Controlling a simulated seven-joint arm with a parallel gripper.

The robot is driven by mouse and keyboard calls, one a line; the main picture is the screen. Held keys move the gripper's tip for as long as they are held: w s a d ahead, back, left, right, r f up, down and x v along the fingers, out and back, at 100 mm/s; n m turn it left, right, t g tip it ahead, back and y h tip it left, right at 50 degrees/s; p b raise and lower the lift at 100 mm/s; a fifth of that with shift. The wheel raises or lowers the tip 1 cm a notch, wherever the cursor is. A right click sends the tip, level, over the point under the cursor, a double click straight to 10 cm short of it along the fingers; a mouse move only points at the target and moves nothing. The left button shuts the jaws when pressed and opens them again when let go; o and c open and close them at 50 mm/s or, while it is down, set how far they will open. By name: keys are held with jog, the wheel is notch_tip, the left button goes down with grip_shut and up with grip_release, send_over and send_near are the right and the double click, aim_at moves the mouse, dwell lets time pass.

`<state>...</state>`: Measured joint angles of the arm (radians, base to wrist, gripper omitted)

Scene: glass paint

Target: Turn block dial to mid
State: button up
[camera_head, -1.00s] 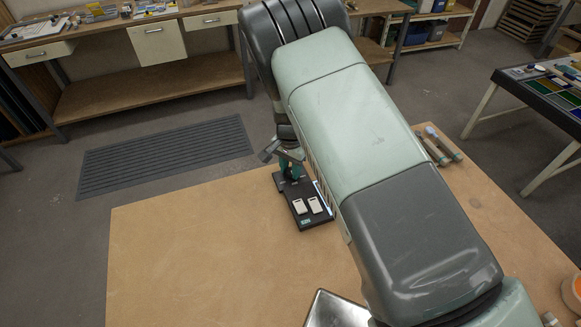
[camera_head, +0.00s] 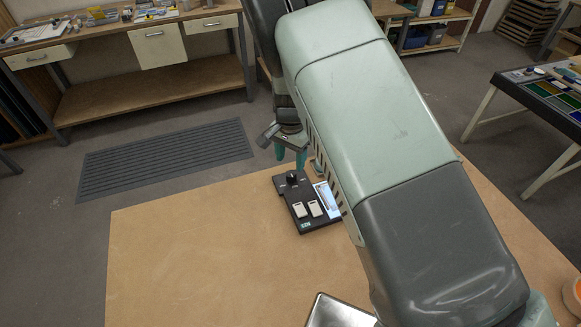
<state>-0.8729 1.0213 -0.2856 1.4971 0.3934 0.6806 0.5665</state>
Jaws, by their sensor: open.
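A black control block (camera_head: 317,223) lies flat on the wooden table, just left of my arm. It carries a small black knob-like dial (camera_head: 292,178) at its far end, two white rocker switches and a pale strip along its right side. The dial's pointer setting is too small to read. My gripper (camera_head: 290,157) has teal fingers that point down and stand apart, with nothing seen between them. It is above and just beyond the dial and appears clear of it. My arm hides the area to the right of the block.
The wooden table (camera_head: 190,255) is bare to the left of the block. A metal tray (camera_head: 338,312) sits at the near edge. An orange-filled container (camera_head: 575,290) stands at the far right. A workbench (camera_head: 150,90) stands beyond the floor mat.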

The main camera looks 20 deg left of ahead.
aim_at(292, 173)
notch_tip(292, 173, up, 5)
dwell(0.5)
jog(key=s+d+r+t+y, duration=0.1)
jog(key=d+r, duration=0.8)
jog(key=r, duration=0.3)
jog(key=s+d+r+t+y, duration=0.1)
jog(key=d+r, duration=0.8)
jog(key=r, duration=0.3)
jog(key=s+d+r+n+t+h, duration=0.1)
jog(key=s+d+r, duration=0.3)
jog(key=s+d, duration=0.4)
jog(key=s+d+r+n+t+h, duration=0.1)
jog(key=s+d+r+t, duration=0.1)
jog(key=s+d, duration=0.6)
jog(key=s+r, duration=0.1)
jog(key=s, duration=0.3)
jog(key=shift+s+d+r+t, duration=0.25)
jog(key=shift+d+r+t, duration=0.05)
jog(key=shift+d+r, duration=0.1)
